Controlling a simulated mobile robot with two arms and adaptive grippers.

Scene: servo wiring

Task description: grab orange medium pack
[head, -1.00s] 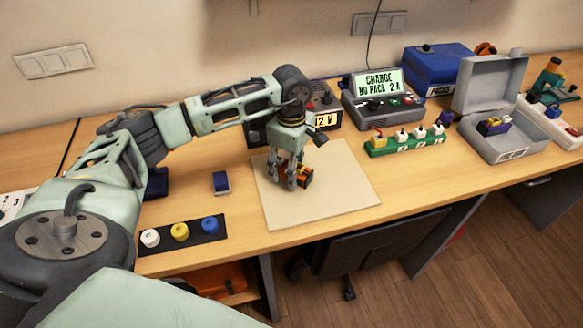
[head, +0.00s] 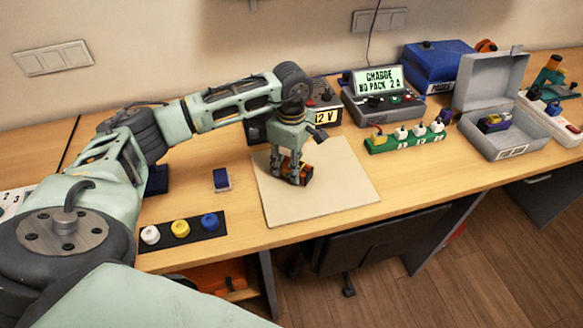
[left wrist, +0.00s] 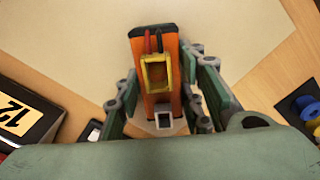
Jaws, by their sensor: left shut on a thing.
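The orange pack (head: 305,176) is on or just above the pale mat (head: 340,190) in the head view. In the left wrist view the orange pack (left wrist: 158,70) shows dark ends, a yellow connector and a red and a dark lead. My left gripper (head: 292,174) points down with its fingers on both sides of the pack. It is shut on the pack, and its fingers also show in the left wrist view (left wrist: 163,105). Whether the pack touches the mat is hard to tell. My right gripper is not in view.
A charger with a lit screen (head: 380,82), a green strip with several plugs (head: 405,137) and an open grey box (head: 490,125) stand to the right. A black strip with white, yellow and blue knobs (head: 181,232) lies front left. The mat's right part is clear.

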